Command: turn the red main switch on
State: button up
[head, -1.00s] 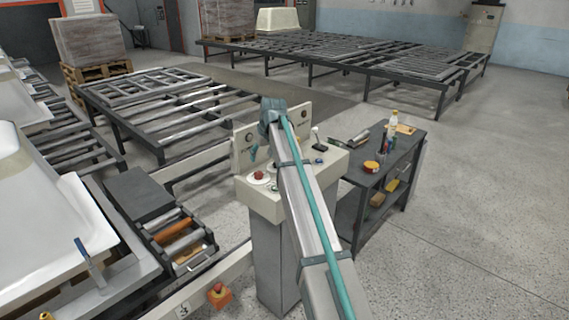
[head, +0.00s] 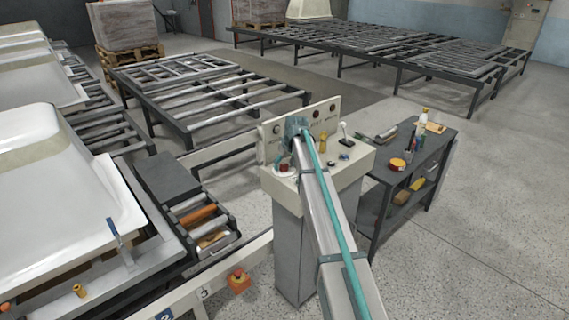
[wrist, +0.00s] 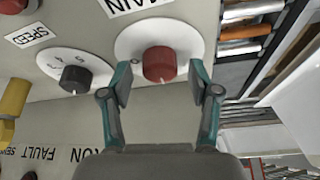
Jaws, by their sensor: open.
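The red main switch (wrist: 160,64) is a round red knob on a white disc, under a label that reads in part "AIN". In the wrist view its white pointer mark faces toward my gripper. My gripper (wrist: 160,82) is open, with one teal finger on each side of the knob's near edge; I cannot tell whether either finger touches it. My gripper is there too, mostly hidden behind the wrist.
A black speed knob (wrist: 75,79) sits left of the switch, and a yellow part (wrist: 13,98) is further left. The console's upright back panel (head: 325,118) stands close behind. A dark tool cart (head: 410,165) is at right, a roller conveyor (head: 198,215) at left.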

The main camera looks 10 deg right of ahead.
jog(key=shift+f, duration=0.2)
jog(key=c, duration=1.1)
jog(key=shift+c, duration=0.2)
